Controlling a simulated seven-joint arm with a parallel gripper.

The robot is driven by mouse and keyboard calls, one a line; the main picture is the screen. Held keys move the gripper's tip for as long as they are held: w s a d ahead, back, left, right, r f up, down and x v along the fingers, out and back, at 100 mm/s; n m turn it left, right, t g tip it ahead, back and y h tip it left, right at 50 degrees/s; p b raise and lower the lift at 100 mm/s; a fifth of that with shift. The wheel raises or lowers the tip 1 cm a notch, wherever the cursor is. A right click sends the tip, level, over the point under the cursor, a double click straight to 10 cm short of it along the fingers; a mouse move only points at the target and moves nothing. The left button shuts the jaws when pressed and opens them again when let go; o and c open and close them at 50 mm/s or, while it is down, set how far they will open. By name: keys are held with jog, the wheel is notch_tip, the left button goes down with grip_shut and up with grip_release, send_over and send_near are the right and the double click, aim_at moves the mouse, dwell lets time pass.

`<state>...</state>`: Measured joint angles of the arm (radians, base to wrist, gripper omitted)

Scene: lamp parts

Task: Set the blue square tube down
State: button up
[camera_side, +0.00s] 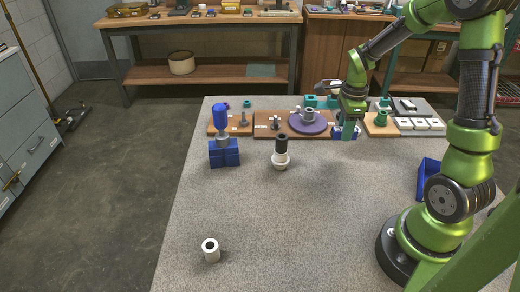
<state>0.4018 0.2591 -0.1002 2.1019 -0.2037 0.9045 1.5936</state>
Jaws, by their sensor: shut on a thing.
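My gripper (348,131) is at the back of the table, pointing down beside the row of boards. It is shut on the blue square tube (338,133), which shows as small blue parts at the fingertips. The fingers hide much of the tube. I cannot tell whether its underside touches the surface below.
A blue block with a blue-topped part (224,152) stands at left. Boards with parts, including a purple disc (309,123), line the back. A blue bin (428,176) is right. The table's front middle is clear.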

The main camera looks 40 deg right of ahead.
aim_at(339, 157)
jog(key=shift+f, duration=3.55)
jog(key=shift+f, duration=0.15)
jog(key=o, duration=1.1)
jog(key=shift+c, duration=0.2)
notch_tip(339, 157, up, 12)
jog(key=shift+a+r, duration=0.1)
jog(key=shift+r, duration=0.05)
jog(key=s+a+r+n+t, duration=0.2)
jog(key=a+r+n, duration=0.2)
jog(key=a+n, duration=0.2)
jog(key=s+a+r+n+t+y, duration=0.1)
jog(key=s+a+r+n+t, duration=0.1)
jog(key=a+r+n, duration=0.2)
jog(key=s+a+r+n+t+y, duration=0.1)
jog(key=s+a+r+n+t, duration=0.2)
jog(key=a+n, duration=0.6)
jog(key=n, duration=0.4)
jog(key=shift+a+r, duration=0.2)
jog(key=shift+r, duration=0.2)
